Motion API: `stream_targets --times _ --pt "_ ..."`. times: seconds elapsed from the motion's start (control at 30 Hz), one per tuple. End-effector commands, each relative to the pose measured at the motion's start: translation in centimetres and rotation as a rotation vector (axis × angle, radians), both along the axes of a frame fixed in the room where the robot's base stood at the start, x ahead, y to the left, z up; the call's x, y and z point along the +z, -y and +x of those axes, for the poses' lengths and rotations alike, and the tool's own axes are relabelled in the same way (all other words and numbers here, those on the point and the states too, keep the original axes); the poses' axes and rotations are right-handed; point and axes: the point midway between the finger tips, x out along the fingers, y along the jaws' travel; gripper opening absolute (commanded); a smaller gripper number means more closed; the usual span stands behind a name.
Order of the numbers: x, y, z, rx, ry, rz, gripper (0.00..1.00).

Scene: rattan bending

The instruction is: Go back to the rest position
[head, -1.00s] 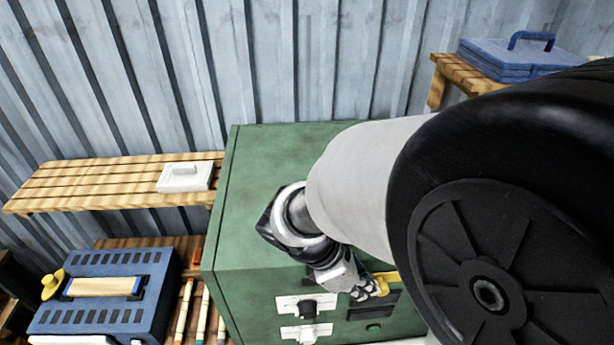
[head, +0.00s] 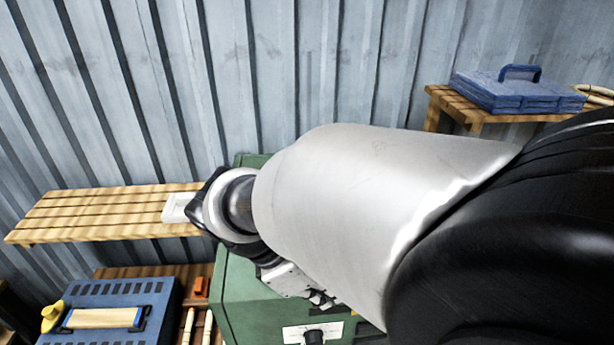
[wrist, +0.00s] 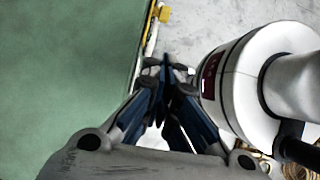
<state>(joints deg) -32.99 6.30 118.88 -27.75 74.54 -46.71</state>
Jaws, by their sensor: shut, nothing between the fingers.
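My gripper (head: 318,298) is in front of the green cabinet (head: 232,290), below my arm in the head view. In the wrist view its fingers (wrist: 165,68) are drawn together and shut, with nothing held between them. A green face (wrist: 60,60) fills the left of the wrist view, beside the fingers. My arm hides most of the cabinet's top and right side. A dark knob (head: 314,336) on a white plate shows at the bottom edge.
A slatted wooden shelf (head: 90,213) holds a white object (head: 178,208), partly behind my wrist. Below are a blue box (head: 120,300) and a small orange piece (head: 201,287). A blue case (head: 505,92) rests on another slatted shelf. A metal wall stands behind.

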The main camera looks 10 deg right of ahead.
Motion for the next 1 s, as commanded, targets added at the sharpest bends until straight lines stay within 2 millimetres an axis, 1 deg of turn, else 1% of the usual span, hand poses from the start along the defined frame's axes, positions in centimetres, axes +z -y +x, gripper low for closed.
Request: stream_targets --times 0.1,0.37,0.47,0.53,0.57,0.67,0.8,0.97,1.0 --pt "0.4 -0.2 0.0 0.001 -0.001 0.0 0.0" --pt "0.4 -0.2 0.0 0.0 0.0 0.0 0.0" --pt "0.1 -0.1 -0.1 -0.013 0.007 0.007 0.0" --pt "-0.7 0.4 -0.4 -0.05 0.028 0.029 0.0" --pt "-1.3 0.7 -0.6 -0.078 0.042 0.043 0.0" --pt "-3.8 1.9 -1.7 -0.205 0.109 0.114 0.0" --pt "-7.9 3.7 -3.6 -0.445 0.236 0.241 0.0" --pt "-12.5 5.1 -5.8 -0.729 0.382 0.384 0.0" --pt "-13.7 5.4 -6.3 -0.8 0.416 0.42 0.0"
